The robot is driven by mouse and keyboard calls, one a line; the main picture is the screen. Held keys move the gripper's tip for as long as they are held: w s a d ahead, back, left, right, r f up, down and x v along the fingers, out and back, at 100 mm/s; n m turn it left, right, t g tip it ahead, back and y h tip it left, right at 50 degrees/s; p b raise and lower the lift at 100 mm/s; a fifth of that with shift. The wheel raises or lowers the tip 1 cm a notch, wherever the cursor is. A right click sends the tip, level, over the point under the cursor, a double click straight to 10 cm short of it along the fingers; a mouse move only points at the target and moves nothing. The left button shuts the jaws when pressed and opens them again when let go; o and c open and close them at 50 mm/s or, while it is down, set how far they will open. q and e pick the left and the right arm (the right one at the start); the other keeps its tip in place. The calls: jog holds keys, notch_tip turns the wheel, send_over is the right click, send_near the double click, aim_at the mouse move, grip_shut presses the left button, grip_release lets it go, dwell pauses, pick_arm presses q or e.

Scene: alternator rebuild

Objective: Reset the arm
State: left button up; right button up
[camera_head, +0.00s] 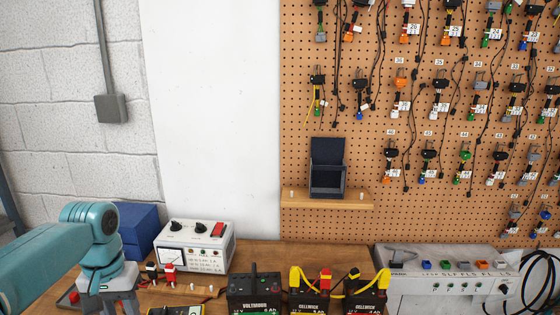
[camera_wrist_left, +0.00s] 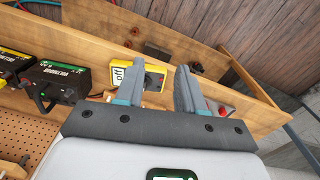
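My left arm comes in from the left in the head view, bent at a teal joint. Its gripper (camera_head: 108,302) points down over the left end of the bench and is partly cut off by the lower edge. In the left wrist view the two grey fingers of my left gripper (camera_wrist_left: 159,75) stand apart with nothing held between them. A yellow multimeter (camera_wrist_left: 137,78) lies beyond the fingers on the bench. My right arm and gripper do not show.
The wooden bench (camera_head: 262,257) holds a white power supply (camera_head: 196,245), a blue box (camera_head: 138,226), a black battery (camera_head: 254,292) with others beside it, and a grey test panel (camera_head: 440,284). A pegboard (camera_head: 345,225) with hanging connectors stands behind.

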pick_arm(q)
jog(key=s+d+f+h, duration=0.1)
jog(key=d+f, duration=0.3)
jog(key=f, duration=0.5)
jog(key=s+d+f+m+h, duration=0.1)
jog(key=d+f, duration=0.3)
jog(key=f, duration=0.4)
jog(key=s+d+f+h, duration=0.1)
jog(key=d+f, duration=0.3)
jog(key=f, duration=0.5)
jog(key=s+d+f, duration=0.3)
jog(key=s+f, duration=0.2)
jog(key=s, duration=0.4)
jog(key=s+d+f+n, duration=0.1)
jog(key=s+d+f, duration=0.2)
jog(key=s+f, duration=0.3)
jog(key=s, duration=0.3)
jog(key=shift+s+d+f+h, duration=0.2)
jog(key=shift+s+d+h, duration=0.1)
jog(key=shift+h, duration=0.1)
